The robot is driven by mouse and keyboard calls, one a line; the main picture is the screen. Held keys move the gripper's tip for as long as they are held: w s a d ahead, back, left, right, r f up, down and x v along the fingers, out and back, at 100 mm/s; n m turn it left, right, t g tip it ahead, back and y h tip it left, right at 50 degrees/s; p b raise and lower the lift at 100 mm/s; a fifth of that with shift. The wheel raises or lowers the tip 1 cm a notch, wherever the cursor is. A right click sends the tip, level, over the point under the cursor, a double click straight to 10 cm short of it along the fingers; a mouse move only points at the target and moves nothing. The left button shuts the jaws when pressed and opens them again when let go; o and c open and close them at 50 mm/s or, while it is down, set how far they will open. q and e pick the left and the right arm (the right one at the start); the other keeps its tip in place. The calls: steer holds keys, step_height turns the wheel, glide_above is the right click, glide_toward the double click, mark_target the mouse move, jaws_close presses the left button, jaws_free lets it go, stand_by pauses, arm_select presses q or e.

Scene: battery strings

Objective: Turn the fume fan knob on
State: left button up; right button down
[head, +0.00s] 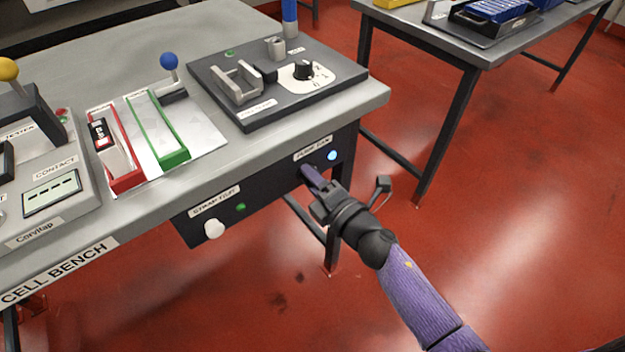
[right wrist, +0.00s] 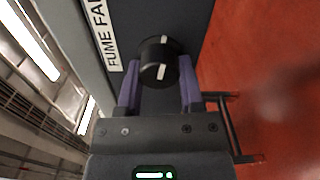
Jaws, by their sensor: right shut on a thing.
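The fume fan knob (right wrist: 157,60) is a round black knob with a white mark, on the dark panel under the bench front. In the right wrist view its mark runs nearly up and down. My right gripper (head: 309,173) reaches the panel from the right, its two purple fingers shut on the knob's sides. In the head view the fingers hide the knob. The FUME FAN label (head: 313,149) is just above, and it also shows in the right wrist view (right wrist: 101,30). A small round light (head: 332,155) right of the knob glows blue. My left gripper is not in view.
A white STRAP OUT knob (head: 213,230) and a green light (head: 240,207) are farther left on the panel. A dark station (head: 262,112) with a dial and the red and green trays stand on the bench (head: 210,165).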

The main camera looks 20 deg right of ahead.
steer(key=shift+f+n, duration=0.1)
steer(key=shift+n, duration=0.6)
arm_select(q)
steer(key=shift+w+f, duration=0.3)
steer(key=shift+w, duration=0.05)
arm_select(e)
steer(key=shift+n, duration=0.3)
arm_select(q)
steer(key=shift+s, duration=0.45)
arm_select(e)
steer(key=shift+c, duration=1.2)
jaws_free()
steer(key=shift+s, duration=0.1)
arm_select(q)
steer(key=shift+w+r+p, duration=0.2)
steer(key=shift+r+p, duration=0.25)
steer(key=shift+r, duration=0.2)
arm_select(e)
steer(key=v, duration=0.9)
steer(key=shift+s+d, duration=0.15)
steer(key=shift+s, duration=0.2)
